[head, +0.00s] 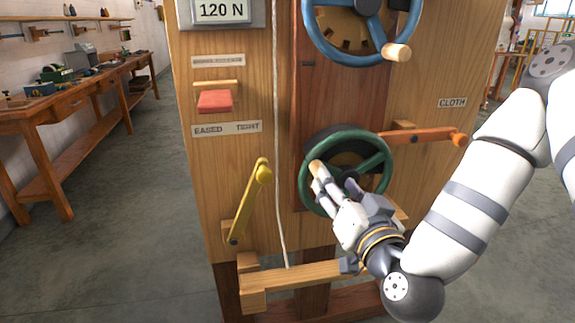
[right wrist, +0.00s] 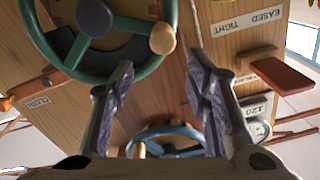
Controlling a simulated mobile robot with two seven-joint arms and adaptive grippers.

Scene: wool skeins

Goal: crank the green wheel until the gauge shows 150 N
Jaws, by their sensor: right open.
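The gauge (head: 221,10) at the top reads 120 N. My right gripper (head: 336,190) is at the wheel's lower left, its fingers pointing at the handle. In the right wrist view the fingers (right wrist: 162,85) are apart with nothing held between them. There the handle (right wrist: 162,38) lies near the gap, in front of the green wheel (right wrist: 95,40). Whether a finger touches the handle cannot be told. My left gripper is not in view.
A blue wheel (head: 362,30) with its own handle sits above. A yellow lever (head: 249,205) and a red paddle (head: 215,101) are to the left, an orange lever (head: 425,137) to the right. A cord (head: 277,150) hangs down the front. A wooden bar (head: 300,277) juts out below.

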